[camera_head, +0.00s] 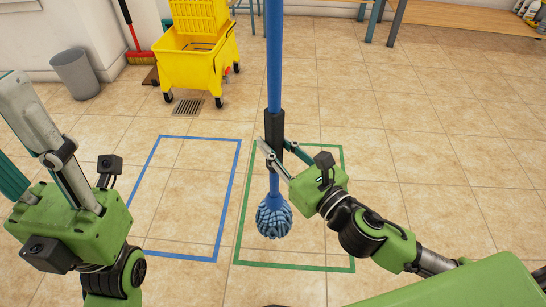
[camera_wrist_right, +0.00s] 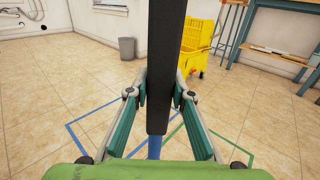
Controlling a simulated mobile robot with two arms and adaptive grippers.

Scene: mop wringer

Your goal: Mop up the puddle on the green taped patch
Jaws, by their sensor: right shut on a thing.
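The mop has a blue pole (camera_head: 274,60), a black grip sleeve (camera_head: 274,140) and a blue string head (camera_head: 274,218). My right gripper (camera_head: 274,148) is shut on the black sleeve, which stands upright between the fingers in the right wrist view (camera_wrist_right: 158,90). The mop head appears over the left part of the green taped patch (camera_head: 300,267); whether it touches the floor I cannot tell. No puddle can be made out on the tiles there. My left gripper (camera_head: 22,135) is at the left, empty, with its fingers apart.
A blue taped outline (camera_head: 190,138) lies left of the green one. A yellow wringer bucket (camera_head: 190,68) on wheels stands behind, by a floor drain (camera_head: 187,107). A grey bin (camera_head: 75,74), a red broom (camera_head: 139,57) and a wooden bench (camera_head: 460,16) are farther back. Floor at right is clear.

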